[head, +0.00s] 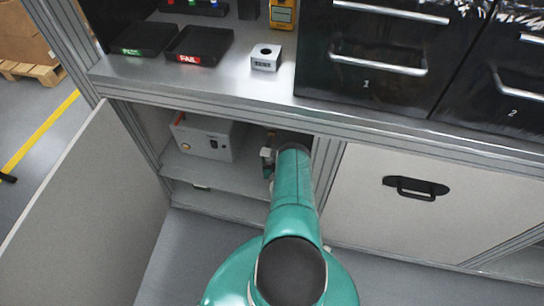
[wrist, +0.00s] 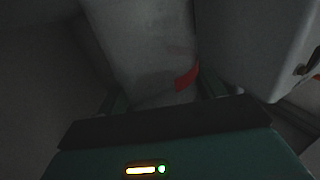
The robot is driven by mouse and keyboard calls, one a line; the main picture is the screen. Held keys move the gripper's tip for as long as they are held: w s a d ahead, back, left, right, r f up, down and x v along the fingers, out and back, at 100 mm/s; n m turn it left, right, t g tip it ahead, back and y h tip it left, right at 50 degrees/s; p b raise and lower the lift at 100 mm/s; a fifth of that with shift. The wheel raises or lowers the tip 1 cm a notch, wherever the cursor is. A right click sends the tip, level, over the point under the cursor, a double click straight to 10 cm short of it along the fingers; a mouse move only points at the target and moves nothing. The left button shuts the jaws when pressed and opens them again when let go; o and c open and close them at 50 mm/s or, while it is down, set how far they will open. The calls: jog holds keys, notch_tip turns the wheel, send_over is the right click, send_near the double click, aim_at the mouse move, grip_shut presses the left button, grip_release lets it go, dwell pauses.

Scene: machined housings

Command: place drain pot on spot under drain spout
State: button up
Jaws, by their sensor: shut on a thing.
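My arm reaches into the open cabinet under the bench in the head view, and its end is hidden there. In the wrist view my gripper (wrist: 160,92) is dark, with a finger at each side. It is shut on a grey, smooth-sided body, apparently the drain pot (wrist: 135,45), with a red mark low on its right. The pot's rim and base cannot be made out. Small brass and white fittings (head: 268,154) show beside my arm in the cabinet; I cannot tell whether they include the drain spout. The spot under the spout cannot be made out.
A grey box (head: 204,139) stands on the cabinet shelf (head: 205,169), left of my arm. The open door (head: 90,205) stands at left, and a closed panel (head: 390,200) is at right. The bench edge (head: 250,92) runs above the opening. Black trays (head: 200,43) lie on top.

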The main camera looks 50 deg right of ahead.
jog(key=shift+s+f, duration=0.1)
jog(key=shift+s, duration=0.05)
jog(key=o, duration=1.3)
jog(key=shift+c, duration=0.2)
